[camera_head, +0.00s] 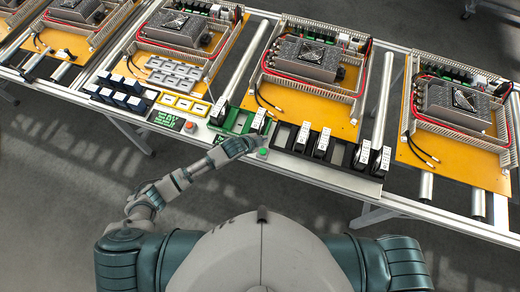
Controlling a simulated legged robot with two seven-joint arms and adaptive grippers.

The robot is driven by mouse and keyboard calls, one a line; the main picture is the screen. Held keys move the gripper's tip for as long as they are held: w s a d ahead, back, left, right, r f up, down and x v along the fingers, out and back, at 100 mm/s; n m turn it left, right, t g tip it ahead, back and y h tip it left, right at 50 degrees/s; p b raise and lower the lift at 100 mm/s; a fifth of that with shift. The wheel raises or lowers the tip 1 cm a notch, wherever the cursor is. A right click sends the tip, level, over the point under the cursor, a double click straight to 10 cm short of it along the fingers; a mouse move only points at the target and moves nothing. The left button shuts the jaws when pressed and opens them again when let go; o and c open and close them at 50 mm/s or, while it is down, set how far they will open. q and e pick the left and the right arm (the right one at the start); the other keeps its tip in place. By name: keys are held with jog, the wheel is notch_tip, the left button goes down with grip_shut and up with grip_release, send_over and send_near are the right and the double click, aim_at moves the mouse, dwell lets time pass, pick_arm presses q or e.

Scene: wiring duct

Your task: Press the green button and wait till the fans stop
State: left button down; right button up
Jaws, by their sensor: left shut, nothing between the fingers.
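A small green button (264,152) sits on the front rail of the bench, just right of my left gripper. My left gripper (254,142) is shut and empty, its tip close to the button; I cannot tell whether they touch. Fans show on top of the grey finned units: one on the middle board (312,54), one on the right board (464,99), and one on the board left of the middle (176,20). Whether they spin cannot be told from one frame. My right gripper is out of view.
A black tray (340,160) with several black-and-white modules lies right of the button. A green holder (232,121) stands behind my left gripper. A red button (189,126) and dark blue blocks (125,92) are further left. Grey floor is clear in front of the bench.

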aim_at(262, 152)
pick_arm(q)
notch_tip(262, 152, down, 8)
jog(key=b, duration=0.7)
jog(key=shift+f+b, duration=0.45)
jog(key=shift+f, duration=0.15)
dwell(1.0)
jog(key=shift+f, duration=0.2)
jog(key=shift+f, duration=0.4)
dwell(0.6)
jog(key=shift+r, duration=0.1)
jog(key=shift+r+p, duration=0.7)
jog(key=shift+p, duration=0.1)
